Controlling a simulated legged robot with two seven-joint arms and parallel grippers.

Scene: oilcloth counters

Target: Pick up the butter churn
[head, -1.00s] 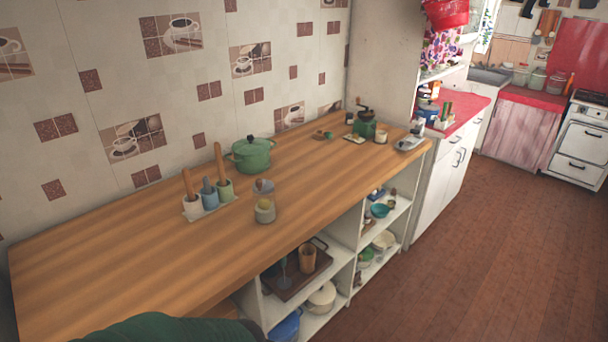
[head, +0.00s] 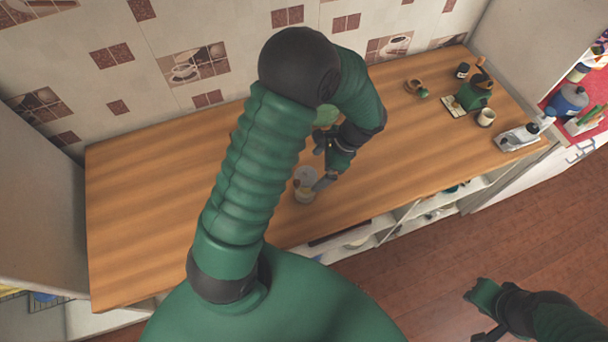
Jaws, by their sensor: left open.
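The butter churn looks to be the small clear jar (head: 304,192) with pale contents on the wooden counter (head: 150,220). It stands upright near the counter's front edge. My left arm reaches over the counter and bends down towards it. My left gripper (head: 321,166) is open, close beside the jar on its right, with one dark finger overlapping the jar's edge in the picture. Whether it touches the jar is unclear.
A green pot (head: 326,114) stands behind the left wrist, partly hidden. A green grinder (head: 473,94), a cup (head: 485,118) and a silver scale-like item (head: 518,136) stand at the counter's right end. Open shelves lie under the front edge. The counter's left part looks clear.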

